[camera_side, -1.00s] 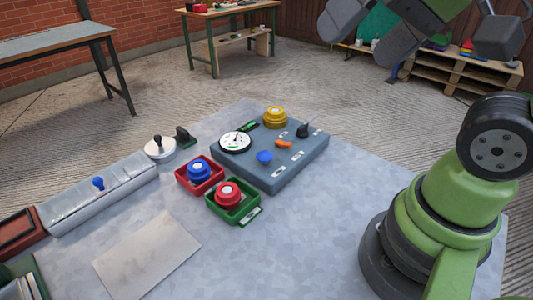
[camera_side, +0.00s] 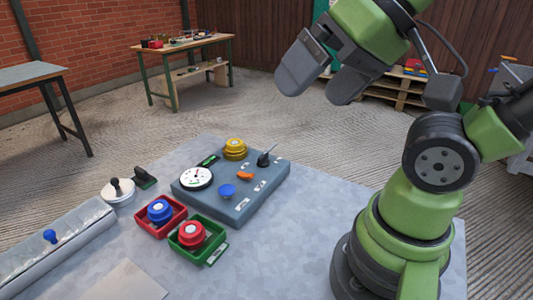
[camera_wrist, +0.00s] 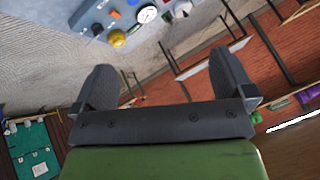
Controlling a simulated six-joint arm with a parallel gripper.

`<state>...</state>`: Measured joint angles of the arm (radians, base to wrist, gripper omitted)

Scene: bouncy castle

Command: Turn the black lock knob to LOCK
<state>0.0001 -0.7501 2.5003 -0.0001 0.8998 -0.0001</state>
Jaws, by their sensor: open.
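The black knob (camera_side: 264,158) stands at the right back corner of a blue-grey control panel (camera_side: 240,212), with a thin pointer-like part sticking up. I cannot read its label or setting. It shows small in the wrist view (camera_wrist: 97,29). My gripper (camera_side: 318,85) is open and empty, raised well above the table and to the right of the panel. Its two dark fingers (camera_wrist: 165,75) are spread apart in the wrist view, and the panel lies far beyond them at the top. Nothing touches the knob.
The panel also carries a yellow button (camera_side: 235,149), a white dial (camera_side: 196,178), an orange knob (camera_side: 245,175) and a blue knob (camera_side: 227,191). Blue (camera_side: 159,211) and red (camera_side: 191,234) buttons in trays stand before it. The air above the panel is clear.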

